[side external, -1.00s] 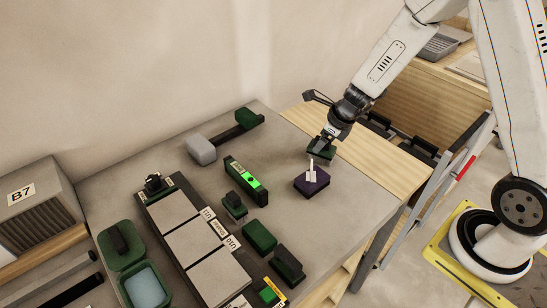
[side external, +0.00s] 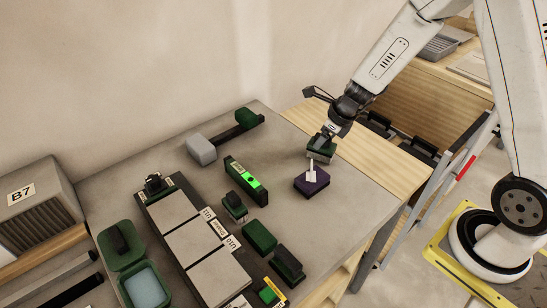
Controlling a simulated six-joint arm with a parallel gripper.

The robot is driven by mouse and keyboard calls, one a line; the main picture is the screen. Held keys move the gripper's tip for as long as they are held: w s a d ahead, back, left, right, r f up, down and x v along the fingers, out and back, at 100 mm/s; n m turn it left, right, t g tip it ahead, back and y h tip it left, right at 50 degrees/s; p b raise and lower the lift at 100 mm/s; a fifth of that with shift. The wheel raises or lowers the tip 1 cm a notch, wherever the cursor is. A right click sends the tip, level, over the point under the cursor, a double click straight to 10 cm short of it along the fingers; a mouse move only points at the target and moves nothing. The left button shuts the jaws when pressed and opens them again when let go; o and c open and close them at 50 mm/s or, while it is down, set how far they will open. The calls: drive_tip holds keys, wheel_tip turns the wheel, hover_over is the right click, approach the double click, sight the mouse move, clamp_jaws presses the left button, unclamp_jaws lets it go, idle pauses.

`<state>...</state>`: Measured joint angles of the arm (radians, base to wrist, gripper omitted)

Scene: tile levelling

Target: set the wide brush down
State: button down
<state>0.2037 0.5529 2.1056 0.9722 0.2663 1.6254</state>
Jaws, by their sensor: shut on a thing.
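The wide brush (side external: 318,150) has a dark green body with a paler strip along its lower edge. My gripper (side external: 324,141) points down over it and is shut on it. The brush is near the right part of the grey bench top, just behind the purple block. I cannot tell whether its underside touches the bench or hangs slightly above it. The fingertips are small and partly hidden against the brush.
A purple block (side external: 318,186) with a white upright piece is close in front of the brush. A green level (side external: 247,180), a grey-headed mallet (side external: 202,150) and a row of grey tiles (side external: 194,243) lie left. The wooden bench strip (side external: 345,150) is right of the brush.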

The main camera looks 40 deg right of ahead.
drive_tip(key=shift+r, duration=0.7)
drive_tip(key=s+a+r, duration=0.1)
drive_tip(key=s+r, duration=0.9)
drive_tip(key=s, duration=0.4)
drive_tip(key=shift+a+r, duration=0.15)
drive_tip(key=shift+r, duration=0.1)
drive_tip(key=w+a+n+g+y, duration=0.1)
drive_tip(key=w+a+n, duration=0.3)
drive_tip(key=a, duration=0.7)
drive_tip(key=w+a+n+g+y, duration=0.1)
drive_tip(key=w+a+n, duration=0.4)
drive_tip(key=a, duration=0.6)
drive_tip(key=shift+w+a+r, duration=0.15)
drive_tip(key=shift+w+a, duration=0.05)
drive_tip(key=shift+a, duration=0.15)
